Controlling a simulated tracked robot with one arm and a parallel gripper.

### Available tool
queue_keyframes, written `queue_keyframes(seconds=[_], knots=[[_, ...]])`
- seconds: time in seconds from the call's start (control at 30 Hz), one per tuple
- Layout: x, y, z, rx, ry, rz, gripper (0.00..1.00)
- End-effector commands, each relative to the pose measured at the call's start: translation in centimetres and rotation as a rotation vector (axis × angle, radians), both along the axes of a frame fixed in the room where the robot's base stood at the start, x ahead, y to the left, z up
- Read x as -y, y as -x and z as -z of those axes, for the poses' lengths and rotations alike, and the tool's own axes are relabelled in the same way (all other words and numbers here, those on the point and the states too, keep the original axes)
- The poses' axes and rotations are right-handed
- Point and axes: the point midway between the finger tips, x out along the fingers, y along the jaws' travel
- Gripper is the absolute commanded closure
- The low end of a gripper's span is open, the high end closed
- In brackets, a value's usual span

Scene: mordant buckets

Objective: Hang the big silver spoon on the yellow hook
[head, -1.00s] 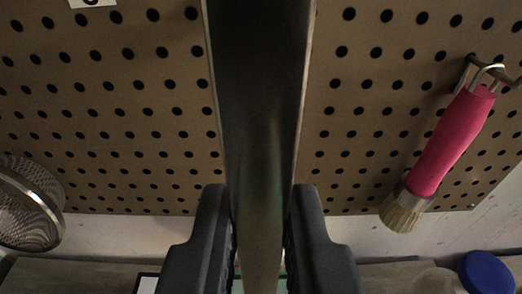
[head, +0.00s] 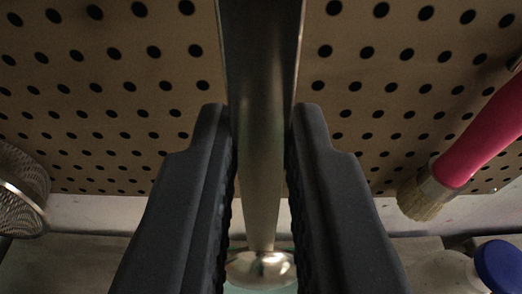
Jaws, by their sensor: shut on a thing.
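The big silver spoon (head: 262,150) stands upright in the middle of the head view, its long flat handle running off the top edge. Its rounded silver bowl (head: 262,268) shows at the bottom. My gripper (head: 262,125) is shut on the handle, with one black finger on each side. The handle's upper end is out of view. The yellow hook is not visible.
A brown pegboard (head: 110,120) fills the background. A pink-handled brush (head: 485,145) hangs at the right and a wire strainer (head: 20,190) at the left. A bottle with a blue cap (head: 499,264) stands at the lower right on a grey surface below.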

Motion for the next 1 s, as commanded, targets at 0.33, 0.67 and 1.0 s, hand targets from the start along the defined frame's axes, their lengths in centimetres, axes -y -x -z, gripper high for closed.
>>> queue_keyframes(seconds=[0.33,0.67,1.0], knots=[[0.0,-1.8,-0.1,0.004,-0.001,-0.001,1.00],[0.0,-3.5,0.0,0.003,0.000,-0.001,1.00],[0.1,-4.9,0.5,0.001,-0.003,0.001,1.00]])
